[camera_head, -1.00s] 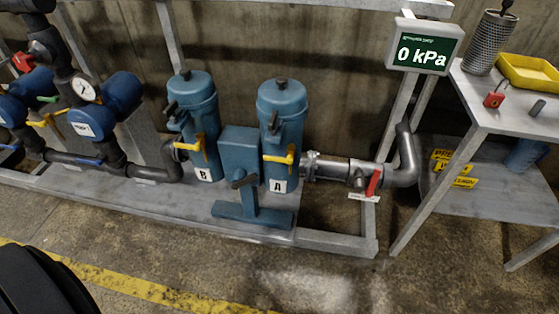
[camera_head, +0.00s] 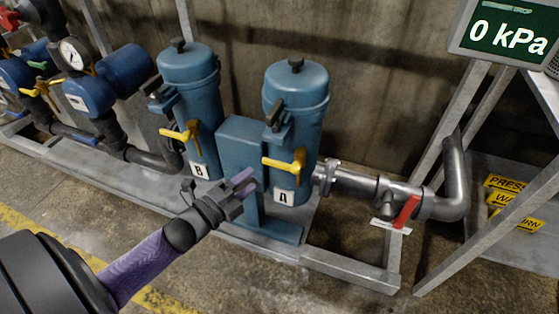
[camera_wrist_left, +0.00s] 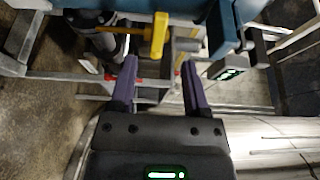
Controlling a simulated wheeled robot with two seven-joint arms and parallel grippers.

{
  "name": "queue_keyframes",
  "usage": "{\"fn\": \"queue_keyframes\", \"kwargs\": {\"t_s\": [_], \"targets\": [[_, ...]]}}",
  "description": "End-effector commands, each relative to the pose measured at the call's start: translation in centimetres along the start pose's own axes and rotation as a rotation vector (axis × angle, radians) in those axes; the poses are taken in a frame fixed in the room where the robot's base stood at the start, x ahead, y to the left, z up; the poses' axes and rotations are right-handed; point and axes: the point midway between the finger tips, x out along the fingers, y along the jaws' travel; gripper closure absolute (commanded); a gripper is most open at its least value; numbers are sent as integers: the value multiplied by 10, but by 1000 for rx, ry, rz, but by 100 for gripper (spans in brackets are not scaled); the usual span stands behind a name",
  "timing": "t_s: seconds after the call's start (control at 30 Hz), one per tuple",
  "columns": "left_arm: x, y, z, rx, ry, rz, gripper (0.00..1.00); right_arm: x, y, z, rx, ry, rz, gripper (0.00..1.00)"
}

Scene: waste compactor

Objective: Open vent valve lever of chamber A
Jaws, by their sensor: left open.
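Chamber A (camera_head: 297,100) is a blue upright canister with a black top knob and a white "A" label (camera_head: 284,197). Its yellow vent lever (camera_head: 285,166) lies roughly level across the front, its free end toward the left. My left gripper (camera_head: 245,182) is open and empty, in front of the blue centre block, just left of that lever and apart from it. In the left wrist view, a yellow lever (camera_wrist_left: 159,36) shows beyond the open fingers (camera_wrist_left: 157,80); I cannot tell which chamber it belongs to. My right gripper is out of view.
Chamber B (camera_head: 189,80) with its own yellow lever (camera_head: 182,134) stands left of A. The blue centre block (camera_head: 240,140) is between them. A grey pipe with a red handle (camera_head: 407,211) runs right. The display (camera_head: 508,32) reads 0 kPa. Floor in front is clear.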

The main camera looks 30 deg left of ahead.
Motion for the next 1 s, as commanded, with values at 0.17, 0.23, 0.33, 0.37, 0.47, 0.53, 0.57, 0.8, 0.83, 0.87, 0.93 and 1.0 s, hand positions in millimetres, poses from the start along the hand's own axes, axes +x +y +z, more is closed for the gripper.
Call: {"fn": "queue_keyframes", "kwargs": {"t_s": [0.17, 0.23, 0.33, 0.37, 0.47, 0.53, 0.57, 0.8, 0.83, 0.87, 0.93, 1.0], "targets": [[44, 5, 0, -3, 0, 2, 40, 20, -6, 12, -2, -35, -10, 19], [58, 6, 0, -5, -1, 4, 40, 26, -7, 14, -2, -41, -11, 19], [73, 5, 0, -6, -2, 5, 40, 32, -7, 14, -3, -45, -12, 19], [77, 4, 0, -6, -2, 4, 40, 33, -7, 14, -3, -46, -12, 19], [84, 3, 0, -6, -3, 6, 40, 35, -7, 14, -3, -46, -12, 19], [86, 2, 0, -7, -4, 6, 40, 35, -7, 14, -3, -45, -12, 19], [86, 2, 0, -7, -4, 6, 40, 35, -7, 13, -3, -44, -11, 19], [86, 1, 0, -8, -4, 7, 55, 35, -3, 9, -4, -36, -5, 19], [86, 1, 0, -8, -4, 7, 61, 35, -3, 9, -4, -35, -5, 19], [86, 1, 0, -8, -4, 7, 67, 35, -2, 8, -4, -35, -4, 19], [86, 2, 0, -8, -4, 7, 82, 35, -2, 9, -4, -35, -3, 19], [86, 2, 0, -9, -4, 7, 97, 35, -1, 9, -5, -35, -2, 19]]}}
